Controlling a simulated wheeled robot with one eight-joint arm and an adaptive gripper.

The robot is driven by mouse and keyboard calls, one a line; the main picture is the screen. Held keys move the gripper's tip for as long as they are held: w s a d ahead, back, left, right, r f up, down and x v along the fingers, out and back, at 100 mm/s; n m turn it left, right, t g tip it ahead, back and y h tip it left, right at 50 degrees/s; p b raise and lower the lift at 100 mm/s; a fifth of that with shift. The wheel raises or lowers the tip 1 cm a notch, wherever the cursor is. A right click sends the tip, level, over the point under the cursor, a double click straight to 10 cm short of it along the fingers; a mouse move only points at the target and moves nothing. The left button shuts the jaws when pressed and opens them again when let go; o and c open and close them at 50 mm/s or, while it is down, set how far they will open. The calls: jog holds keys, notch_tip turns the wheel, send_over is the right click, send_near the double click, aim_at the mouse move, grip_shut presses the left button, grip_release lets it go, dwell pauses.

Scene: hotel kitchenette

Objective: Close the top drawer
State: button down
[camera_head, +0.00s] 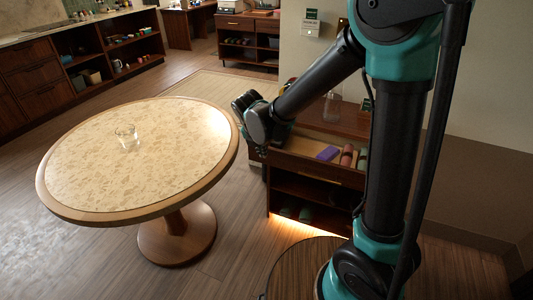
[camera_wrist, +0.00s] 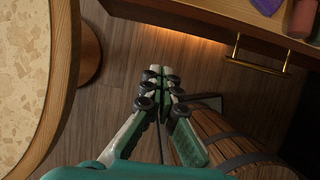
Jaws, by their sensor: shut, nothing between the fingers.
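The top drawer (camera_head: 300,162) of the dark wooden cabinet stands pulled out, with its pale interior showing. It holds a purple item (camera_head: 327,153) and rolled reddish-brown and green items. In the wrist view, the drawer (camera_wrist: 205,22) crosses the top right, and its brass bar handle (camera_wrist: 258,67) is in sight. My gripper (camera_wrist: 163,72) is shut and empty, its fingertips below and left of the handle in the picture, apart from it. In the head view the fingertips are not clearly visible; my arm hides part of the drawer's right side.
A round stone-topped table (camera_head: 95,165) with a clear glass (camera_head: 127,137) stands left of the cabinet. Its rim (camera_wrist: 65,90) is close to my gripper's left side in the wrist view. A clear bottle (camera_head: 331,106) stands on the cabinet top. Open shelves lie below the drawer.

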aim_at(271, 157)
jog(key=w+f, duration=0.2)
jog(key=f, duration=0.1)
jog(key=w+d+f, duration=0.1)
jog(key=w+f, duration=0.1)
jog(key=w+d+f, duration=0.1)
jog(key=w+f, duration=0.1)
jog(key=f, duration=0.1)
jog(key=shift+f, duration=0.35)
jog(key=shift+w+d, duration=0.2)
jog(key=shift+w, duration=0.35)
jog(key=w+d, duration=0.2)
jog(key=w, duration=0.4)
jog(key=w+d, duration=0.2)
jog(key=w, duration=0.4)
jog(key=w+d, duration=0.2)
jog(key=w, duration=0.5)
jog(key=shift+d, duration=0.1)
jog(key=shift+w+r, duration=0.1)
